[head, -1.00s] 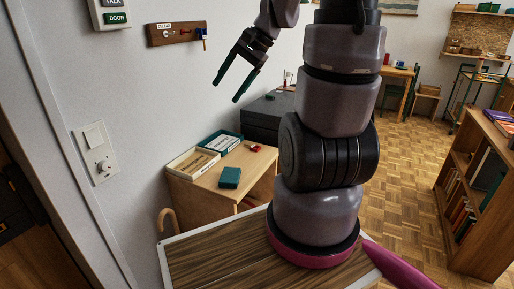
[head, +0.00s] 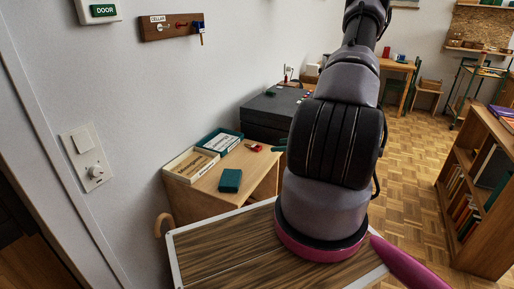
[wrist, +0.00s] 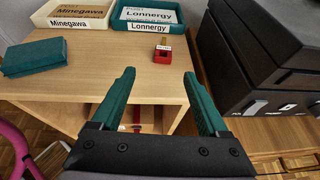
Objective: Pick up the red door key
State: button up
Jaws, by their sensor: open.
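A small red object with a brass-coloured part and a pale label, which looks like the red key, lies on the wooden side table; it shows in the wrist view (wrist: 162,54) and the head view (head: 254,148). My gripper (wrist: 159,76) is open and empty. Its green fingers point toward the table, with the red object between and beyond their tips in the picture, apart from both. In the head view my arm hides most of the gripper.
On the side table (wrist: 95,72) lie a green box (wrist: 34,57), a cream tray marked Minegawa (wrist: 55,22) and a green tray marked Lonnergy (wrist: 148,26). A dark box unit (wrist: 245,85) stands close to the right. The tabletop around the red object is clear.

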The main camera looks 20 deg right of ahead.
aim_at(256, 147)
jog(key=x, duration=0.5)
jog(key=shift+d+f, duration=0.25)
jog(key=shift+f, duration=0.1)
jog(key=shift+r+x, duration=0.15)
jog(key=shift+x, duration=1.3)
jog(key=shift+r+x, duration=0.2)
jog(key=shift+x, duration=1.2)
jog(key=shift+w, duration=0.2)
grip_shut()
